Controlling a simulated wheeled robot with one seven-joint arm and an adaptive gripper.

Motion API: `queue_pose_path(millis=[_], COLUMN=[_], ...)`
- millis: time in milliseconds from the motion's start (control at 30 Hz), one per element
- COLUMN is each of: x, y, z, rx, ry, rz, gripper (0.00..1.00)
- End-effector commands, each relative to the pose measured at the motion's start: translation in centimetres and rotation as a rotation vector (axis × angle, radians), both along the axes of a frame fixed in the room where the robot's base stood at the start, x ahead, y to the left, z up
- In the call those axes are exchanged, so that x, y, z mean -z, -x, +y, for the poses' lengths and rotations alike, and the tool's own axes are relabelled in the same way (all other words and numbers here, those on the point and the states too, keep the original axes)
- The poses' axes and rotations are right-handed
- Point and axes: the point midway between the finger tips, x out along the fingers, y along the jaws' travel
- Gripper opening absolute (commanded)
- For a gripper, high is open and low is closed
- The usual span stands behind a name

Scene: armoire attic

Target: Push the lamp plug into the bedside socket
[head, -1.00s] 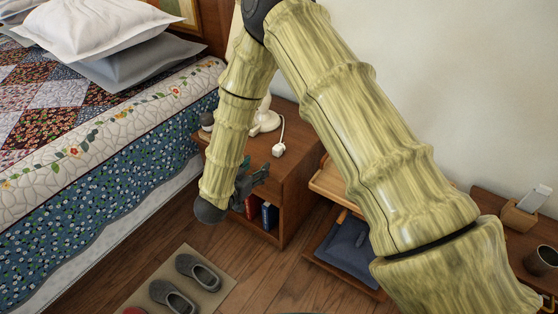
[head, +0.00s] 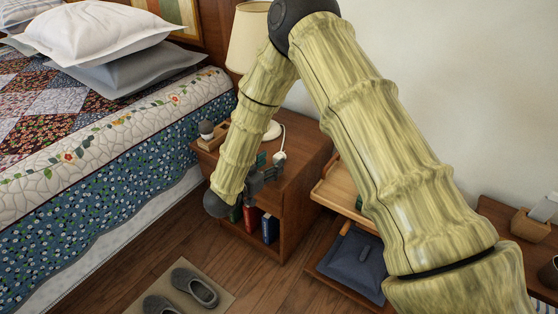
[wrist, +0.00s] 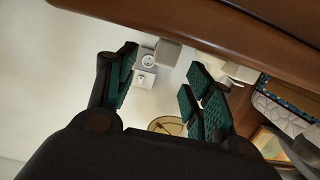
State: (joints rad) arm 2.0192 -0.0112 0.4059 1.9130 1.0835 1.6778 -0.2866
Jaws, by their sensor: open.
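The white lamp plug (head: 280,157) rests on the nightstand top, its cord curling back towards the lamp (head: 272,129). In the wrist view, which looks upside down, a pale block that seems to be the plug (wrist: 168,53) lies by the nightstand edge. Just behind it on the wall is a round socket (wrist: 149,61) with a second plate beside it. My gripper (head: 262,177) is in front of the nightstand top, close to the plug. In the wrist view my gripper (wrist: 160,84) is open, its green pads wide apart and empty. The socket is hidden in the head view.
The nightstand (head: 295,200) has books on its open shelf. A small dark-topped object (head: 206,130) stands at its left. The bed (head: 110,170) is to the left and a wooden tray shelf (head: 338,190) to the right. Slippers (head: 195,287) lie on a floor mat.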

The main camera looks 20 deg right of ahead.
Motion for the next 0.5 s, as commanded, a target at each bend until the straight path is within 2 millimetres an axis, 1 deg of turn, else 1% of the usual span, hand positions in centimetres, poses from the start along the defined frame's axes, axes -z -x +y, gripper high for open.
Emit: queue_pose_path(millis=[167, 300, 400, 500], x=[0.5, 0.8, 0.9, 0.9], y=[-1.2, -2.5, -3.2, -3.4], z=[-1.2, -2.6, -3.3, -3.6], rx=[0.001, 0.002, 0.001, 0.000], ry=[-0.001, -0.001, -0.001, -0.001], rz=[-0.001, -0.001, -0.001, -0.001], gripper=[0.52, 0.52, 0.52, 0.52])
